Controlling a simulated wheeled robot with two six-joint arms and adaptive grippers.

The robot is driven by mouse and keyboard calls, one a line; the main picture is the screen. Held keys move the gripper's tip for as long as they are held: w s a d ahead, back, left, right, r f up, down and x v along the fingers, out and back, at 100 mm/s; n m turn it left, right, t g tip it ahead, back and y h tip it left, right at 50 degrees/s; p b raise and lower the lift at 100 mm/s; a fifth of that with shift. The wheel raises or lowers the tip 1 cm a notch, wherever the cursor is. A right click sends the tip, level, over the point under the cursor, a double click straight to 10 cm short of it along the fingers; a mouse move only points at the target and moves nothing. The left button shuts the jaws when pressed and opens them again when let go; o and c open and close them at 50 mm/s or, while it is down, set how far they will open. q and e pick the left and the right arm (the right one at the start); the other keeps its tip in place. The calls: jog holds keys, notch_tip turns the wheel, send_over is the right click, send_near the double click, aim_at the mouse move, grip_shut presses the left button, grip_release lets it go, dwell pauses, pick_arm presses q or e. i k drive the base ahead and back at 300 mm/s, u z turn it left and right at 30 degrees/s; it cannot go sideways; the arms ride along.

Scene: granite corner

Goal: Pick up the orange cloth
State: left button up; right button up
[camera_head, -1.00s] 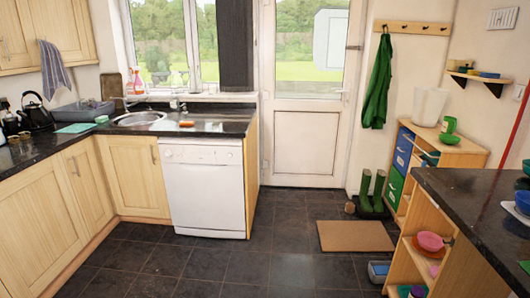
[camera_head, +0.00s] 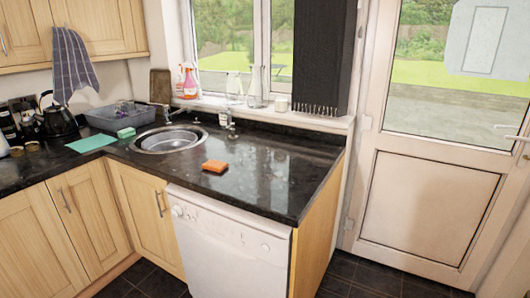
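The orange cloth (camera_head: 215,166) lies on the dark granite counter (camera_head: 262,184), as a small flat folded piece. It is to the right of the round sink (camera_head: 168,139), above the white dishwasher (camera_head: 232,245). Nothing covers it and nothing touches it except the counter. Neither of my grippers is in view.
A teal cloth (camera_head: 91,142) and a green sponge (camera_head: 126,132) lie left of the sink. A grey dish rack (camera_head: 112,119) and black kettle (camera_head: 59,117) stand behind. The counter around the orange cloth is clear, and floor shows at lower right.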

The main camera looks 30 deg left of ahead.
aim_at(215, 166)
jog(key=i, duration=1.65)
jog(key=u, duration=1.6)
